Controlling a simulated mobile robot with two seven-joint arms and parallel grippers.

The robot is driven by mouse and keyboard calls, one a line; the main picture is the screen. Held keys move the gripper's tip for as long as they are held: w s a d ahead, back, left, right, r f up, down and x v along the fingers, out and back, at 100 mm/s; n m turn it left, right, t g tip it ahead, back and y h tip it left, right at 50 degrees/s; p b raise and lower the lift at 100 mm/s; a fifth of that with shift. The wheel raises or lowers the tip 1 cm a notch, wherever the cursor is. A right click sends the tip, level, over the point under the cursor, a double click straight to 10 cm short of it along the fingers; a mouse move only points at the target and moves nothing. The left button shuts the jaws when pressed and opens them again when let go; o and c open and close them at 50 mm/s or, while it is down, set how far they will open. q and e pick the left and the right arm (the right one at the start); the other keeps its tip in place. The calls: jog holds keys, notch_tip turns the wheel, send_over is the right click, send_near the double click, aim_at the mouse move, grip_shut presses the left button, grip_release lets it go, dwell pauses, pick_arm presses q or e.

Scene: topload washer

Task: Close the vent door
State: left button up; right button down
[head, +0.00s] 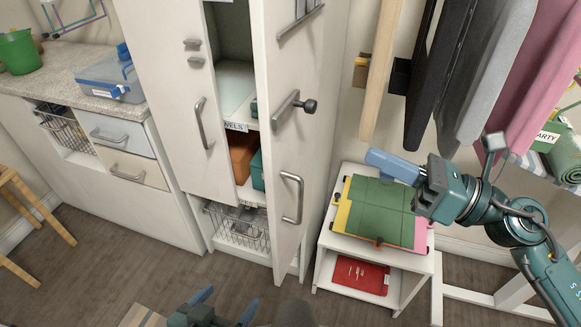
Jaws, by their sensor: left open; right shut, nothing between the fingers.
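A tall white cabinet stands in the middle of the head view. Its right door (270,150) stands open, swung out toward me, with slats at its top edge, a dark round knob (309,106) and a grey bar handle (292,197); I take it to be the vent door. Its left door (165,75) looks shut. My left gripper (226,305) is low at the bottom edge, open and empty, in front of the cabinet and apart from the door. My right gripper (378,160) is shut and empty, right of the door, above a small white side table.
The side table (328,240) carries a green and yellow board (378,212), with a red item (360,275) below. Clothes (470,70) hang at right. A counter with drawers (120,135) and wooden stool (30,210) are at left. A box (140,316) lies near my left gripper. Floor before the cabinet is mostly free.

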jog(key=n+g+h, duration=0.1)
jog(key=n+g, duration=0.1)
jog(key=n, duration=0.3)
jog(key=p, duration=0.5)
send_near(272, 140)
jog(key=x, duration=0.6)
jog(key=shift+w+a, duration=0.25)
jog(key=shift+a, duration=0.1)
pick_arm(q)
jog(key=shift+s+a+r+m, duration=0.15)
jog(key=shift+r+m, duration=0.1)
jog(key=shift+r, duration=0.25)
jog(key=shift+s+a+r+m, duration=0.15)
jog(key=shift+r+m, duration=0.1)
jog(key=shift+r, duration=0.25)
pick_arm(e)
jog(key=shift+f, duration=0.1)
pick_arm(q)
jog(key=shift+w+r, duration=0.15)
